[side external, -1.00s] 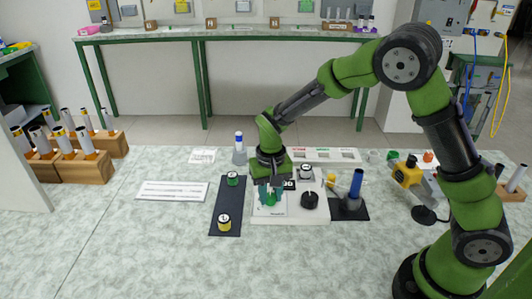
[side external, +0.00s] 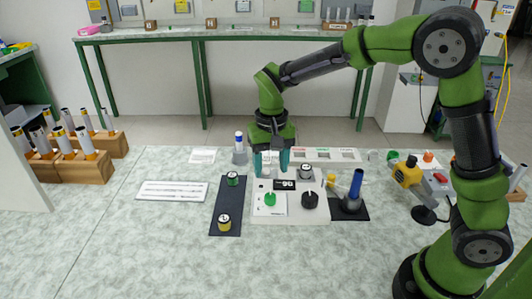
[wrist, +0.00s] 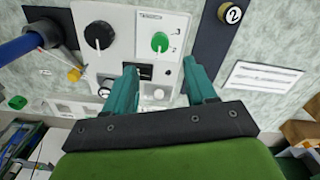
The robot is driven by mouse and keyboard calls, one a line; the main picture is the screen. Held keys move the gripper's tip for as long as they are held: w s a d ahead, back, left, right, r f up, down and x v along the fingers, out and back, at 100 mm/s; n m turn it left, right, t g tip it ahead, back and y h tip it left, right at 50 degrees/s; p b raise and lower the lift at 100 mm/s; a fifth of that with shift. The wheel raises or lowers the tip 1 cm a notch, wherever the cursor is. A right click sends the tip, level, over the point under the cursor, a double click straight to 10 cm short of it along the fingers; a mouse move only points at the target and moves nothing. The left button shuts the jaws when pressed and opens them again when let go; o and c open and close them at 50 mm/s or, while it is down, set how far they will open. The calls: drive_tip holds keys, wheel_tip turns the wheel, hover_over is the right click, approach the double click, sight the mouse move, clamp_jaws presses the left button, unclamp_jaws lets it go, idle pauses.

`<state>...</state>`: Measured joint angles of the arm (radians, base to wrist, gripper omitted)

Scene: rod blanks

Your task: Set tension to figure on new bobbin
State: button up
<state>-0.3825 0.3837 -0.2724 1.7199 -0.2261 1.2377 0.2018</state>
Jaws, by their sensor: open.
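My gripper (side external: 271,166) is open and empty, its teal fingers pointing down above the rear of the white panel (side external: 253,211). The panel carries a green knob (side external: 270,199), a black knob (side external: 310,200) and a small dark display (side external: 285,184) with white digits I cannot read surely. In the wrist view the green knob (wrist: 160,42) and black knob (wrist: 98,35) lie beyond the fingertips, untouched. A green bobbin (side external: 232,179) and a yellow bobbin (side external: 223,222) stand on a dark strip. Another bobbin (side external: 306,171) sits on a grey mount behind the black knob.
A blue handle (side external: 355,183) stands on a black base right of the panel. A white card (side external: 172,190) lies left of the strip. A white labelled tray (side external: 325,155) lies behind. Wooden racks (side external: 85,166) with tubes stand far left. The front table is clear.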

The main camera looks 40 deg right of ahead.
wheel_tip(320, 180, up, 8)
drive_tip(key=shift+f, duration=0.15)
idle(0.3)
drive_tip(key=s+d+r+t+y, duration=0.1)
drive_tip(key=s+t, duration=0.2)
drive_tip(key=s, duration=0.6)
drive_tip(key=s+d+r+n+t+y, duration=0.1)
drive_tip(key=s+t, duration=0.3)
drive_tip(key=s, duration=0.5)
drive_tip(key=shift+d+r, duration=0.7)
drive_tip(key=shift+d, duration=0.1)
